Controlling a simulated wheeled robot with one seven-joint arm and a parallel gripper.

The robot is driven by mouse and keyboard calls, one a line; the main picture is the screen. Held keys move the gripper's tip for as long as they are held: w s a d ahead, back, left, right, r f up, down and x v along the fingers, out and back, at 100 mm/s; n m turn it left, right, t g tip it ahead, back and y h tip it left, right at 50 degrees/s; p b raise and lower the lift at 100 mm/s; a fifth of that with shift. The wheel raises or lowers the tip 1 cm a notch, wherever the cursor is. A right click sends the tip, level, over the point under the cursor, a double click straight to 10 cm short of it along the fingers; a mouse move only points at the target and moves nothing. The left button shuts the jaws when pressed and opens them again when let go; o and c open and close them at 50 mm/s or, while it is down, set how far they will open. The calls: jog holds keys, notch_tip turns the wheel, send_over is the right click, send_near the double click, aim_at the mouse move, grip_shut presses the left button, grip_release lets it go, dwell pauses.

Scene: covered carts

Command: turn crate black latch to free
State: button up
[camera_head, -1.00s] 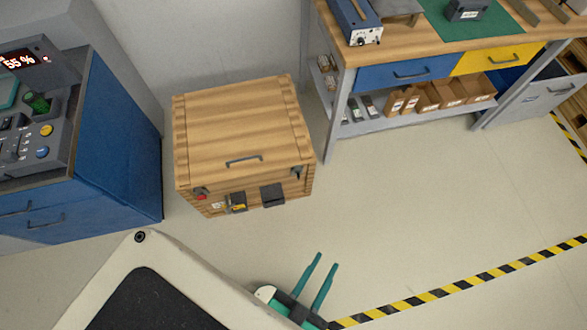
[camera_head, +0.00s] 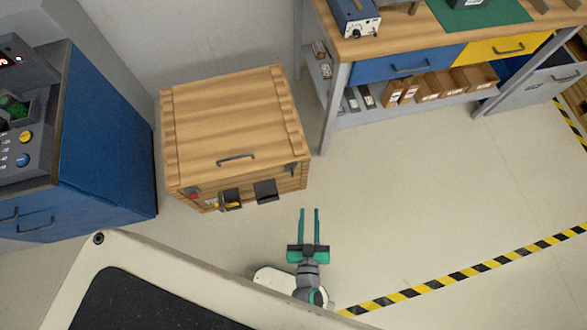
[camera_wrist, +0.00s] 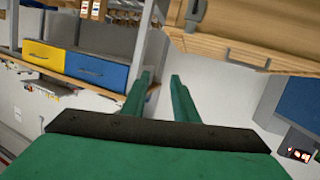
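The wooden crate (camera_head: 235,115) stands on the floor with its lid closed. A small dark latch (camera_head: 291,169) sits at the right end of its front, just below the lid, and I take this as the black latch. A red latch (camera_head: 193,193) sits at the left end. My gripper (camera_head: 310,211) is open and empty, its two green fingers apart, in front of and below the crate's right corner, not touching it. In the wrist view my gripper (camera_wrist: 160,80) shows open, with the crate (camera_wrist: 265,22) upside down at upper right and a dark latch (camera_wrist: 194,13) on it.
A lid handle (camera_head: 236,159), a dark box with something yellow (camera_head: 231,199) and a dark plate (camera_head: 265,191) are on the crate. A blue cabinet (camera_head: 100,140) stands left and a workbench (camera_head: 420,45) right. The floor (camera_head: 400,200) right of the crate is clear.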

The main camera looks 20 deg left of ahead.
aim_at(292, 172)
jog(key=w+a+f+n+g+y, duration=0.1)
jog(key=w+a+f, duration=0.5)
jog(key=w+f, duration=0.3)
jog(key=w+a+f+n+g+y, duration=0.1)
jog(key=w+a+f+g, duration=0.1)
jog(key=w+a+f, duration=0.4)
jog(key=w+f, duration=0.3)
jog(key=f, duration=0.2)
jog(key=shift+w+f+g+y, duration=0.2)
jog(key=shift+g+y, duration=0.1)
jog(key=shift+y, duration=0.1)
jog(key=shift+c, duration=0.7)
grip_shut()
